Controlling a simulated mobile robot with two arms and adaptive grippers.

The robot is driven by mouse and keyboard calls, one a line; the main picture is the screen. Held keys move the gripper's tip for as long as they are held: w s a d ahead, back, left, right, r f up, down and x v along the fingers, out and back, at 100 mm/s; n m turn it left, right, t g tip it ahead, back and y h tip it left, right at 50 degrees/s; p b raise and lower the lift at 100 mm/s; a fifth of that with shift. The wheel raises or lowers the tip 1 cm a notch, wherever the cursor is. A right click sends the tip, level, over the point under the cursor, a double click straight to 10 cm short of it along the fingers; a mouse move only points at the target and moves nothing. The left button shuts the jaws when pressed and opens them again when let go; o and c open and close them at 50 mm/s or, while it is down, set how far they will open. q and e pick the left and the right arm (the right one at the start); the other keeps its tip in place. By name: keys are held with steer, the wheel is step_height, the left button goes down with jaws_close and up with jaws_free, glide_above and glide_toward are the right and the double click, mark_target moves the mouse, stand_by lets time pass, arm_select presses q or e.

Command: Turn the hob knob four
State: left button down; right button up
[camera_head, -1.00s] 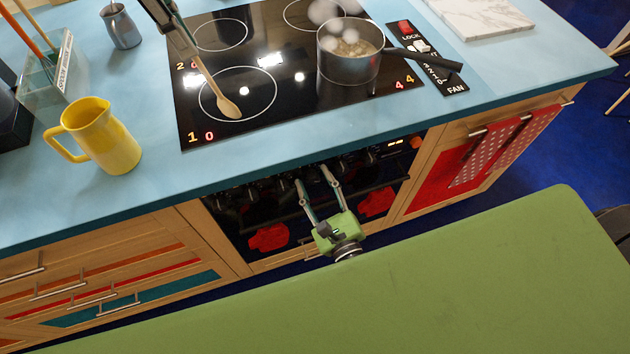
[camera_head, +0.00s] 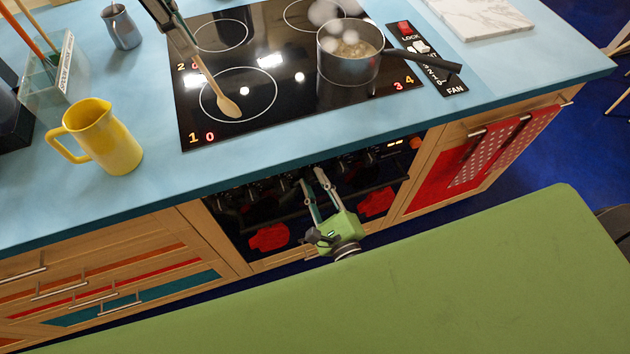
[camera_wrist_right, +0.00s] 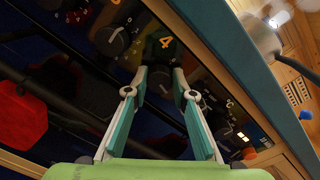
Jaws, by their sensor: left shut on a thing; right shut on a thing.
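Knob four (camera_wrist_right: 163,46), dark with a yellow 4, is on the oven's front panel in the right wrist view. My right gripper (camera_head: 313,173) is at this panel below the hob; its fingertips (camera_wrist_right: 160,74) are closed around the knob. The black hob (camera_head: 285,85) shows red digits "3 4" (camera_head: 403,84) at its front right corner. My left gripper (camera_head: 189,53) is shut on a wooden spoon (camera_head: 228,108) over the front left ring. The knob is hard to make out in the head view.
A steaming pot (camera_head: 348,62) stands on the right of the hob, its handle over the control strip. A yellow jug (camera_head: 112,145) and a metal pitcher (camera_head: 121,28) stand left. More knobs (camera_wrist_right: 112,40) flank knob four. A green surface (camera_head: 350,305) lies in front.

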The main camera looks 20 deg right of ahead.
arm_select(q)
steer(key=shift+r+p, duration=0.8)
steer(key=shift+r, duration=0.1)
arm_select(e)
steer(key=n, duration=0.6)
steer(key=shift+a, duration=0.1)
arm_select(q)
steer(key=shift+r+p, duration=0.8)
arm_select(e)
steer(key=n, duration=0.6)
steer(key=shift+h, duration=0.3)
arm_select(q)
steer(key=shift+r+p, duration=0.45)
steer(key=shift+p, duration=0.05)
arm_select(e)
steer(key=n, duration=0.4)
steer(key=shift+f+n, duration=0.1)
steer(key=shift+n, duration=0.3)
arm_select(q)
steer(key=shift+r, duration=0.25)
arm_select(e)
steer(key=shift+f+n, duration=0.15)
steer(key=shift+n, duration=1.45)
steer(key=o, duration=1.1)
steer(key=s, duration=1.2)
steer(key=shift+r, duration=0.25)
